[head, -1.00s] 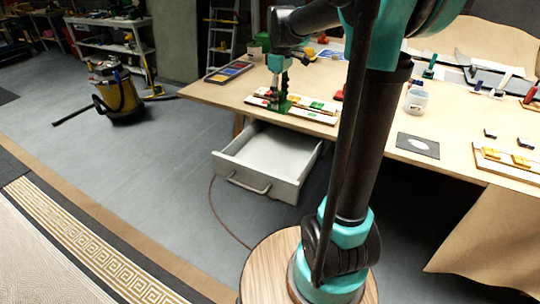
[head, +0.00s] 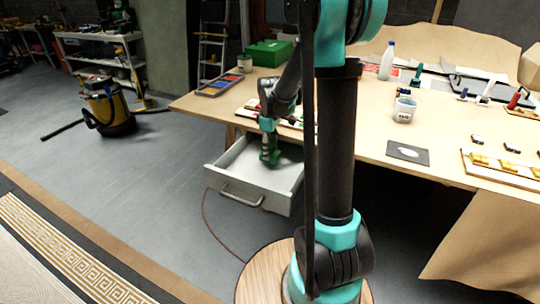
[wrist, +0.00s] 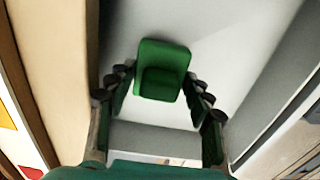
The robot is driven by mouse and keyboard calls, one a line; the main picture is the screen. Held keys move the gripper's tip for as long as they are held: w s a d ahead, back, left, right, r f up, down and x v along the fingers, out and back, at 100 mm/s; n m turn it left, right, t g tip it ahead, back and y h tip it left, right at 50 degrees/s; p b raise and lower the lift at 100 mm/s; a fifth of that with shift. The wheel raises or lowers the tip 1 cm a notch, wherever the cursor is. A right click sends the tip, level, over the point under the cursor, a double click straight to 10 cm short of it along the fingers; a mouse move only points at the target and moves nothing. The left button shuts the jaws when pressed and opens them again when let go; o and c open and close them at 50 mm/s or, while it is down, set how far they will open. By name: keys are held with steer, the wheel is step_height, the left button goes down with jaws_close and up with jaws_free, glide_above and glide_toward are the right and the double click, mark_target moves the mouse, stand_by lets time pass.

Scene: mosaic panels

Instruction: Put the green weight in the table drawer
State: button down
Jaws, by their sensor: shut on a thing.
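The green weight (wrist: 162,70) is between the fingers of my gripper (wrist: 160,90) in the wrist view, with the pale drawer floor behind it. In the head view my gripper (head: 270,155) points down into the open table drawer (head: 222,186), which is pulled out below the table's left part. My gripper is shut on the weight. In the head view the weight is hard to tell from my green fingers. I cannot tell whether it touches the drawer floor.
A yellow vacuum cleaner (head: 112,112) stands on the floor at left. The floor left of the drawer is clear.

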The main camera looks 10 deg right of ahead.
steer(key=shift+f, duration=1.4)
steer(key=shift+f, duration=0.1)
steer(key=c, duration=0.9)
jaws_free()
step_height(320, 180, up, 12)
steer(key=shift+r, duration=0.15)
